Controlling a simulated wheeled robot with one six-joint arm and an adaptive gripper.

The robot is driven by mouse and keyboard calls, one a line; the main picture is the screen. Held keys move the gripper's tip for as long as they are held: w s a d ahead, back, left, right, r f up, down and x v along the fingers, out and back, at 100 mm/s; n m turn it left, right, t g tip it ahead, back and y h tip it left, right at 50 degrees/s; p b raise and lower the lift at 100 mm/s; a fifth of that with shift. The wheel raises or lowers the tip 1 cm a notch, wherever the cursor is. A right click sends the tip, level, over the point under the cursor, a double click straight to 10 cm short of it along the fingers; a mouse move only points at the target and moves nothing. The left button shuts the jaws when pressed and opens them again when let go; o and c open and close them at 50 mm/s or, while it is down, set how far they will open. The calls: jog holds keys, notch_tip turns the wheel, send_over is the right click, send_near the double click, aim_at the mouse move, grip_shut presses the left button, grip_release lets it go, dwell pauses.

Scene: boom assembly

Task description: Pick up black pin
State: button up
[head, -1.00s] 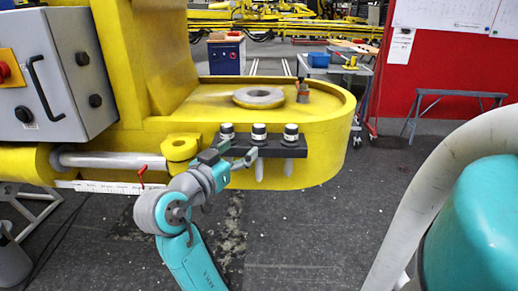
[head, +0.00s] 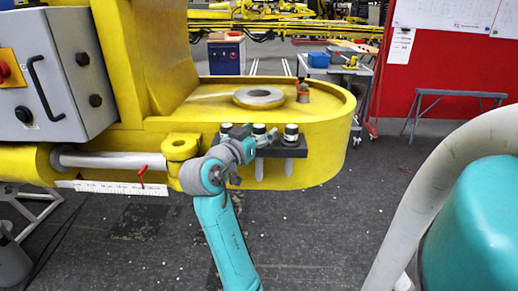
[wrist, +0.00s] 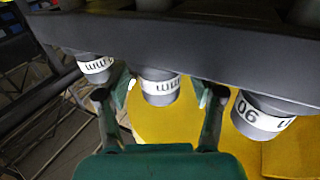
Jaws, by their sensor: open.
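Several black pins with white-banded caps stand in a dark rack (head: 283,150) on the side of the yellow boom. In the wrist view the caps point down: one pin (wrist: 97,68) at left, one pin (wrist: 160,88) in the centre, one pin (wrist: 262,117) at right. My gripper (wrist: 166,93) is open, its fingers on either side of the centre pin. I cannot tell whether they touch it.
The yellow boom (head: 320,165) fills the space behind the rack. A grey control box (head: 50,70) is at left. A red-handled item (head: 142,176) sits by the white ruler strip (head: 110,187). The floor (head: 320,240) in front is clear.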

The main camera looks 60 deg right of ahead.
grip_shut()
jog(key=shift+r, duration=0.15)
dwell(0.4)
notch_tip(320, 180, up, 18)
dwell(0.5)
dwell(0.4)
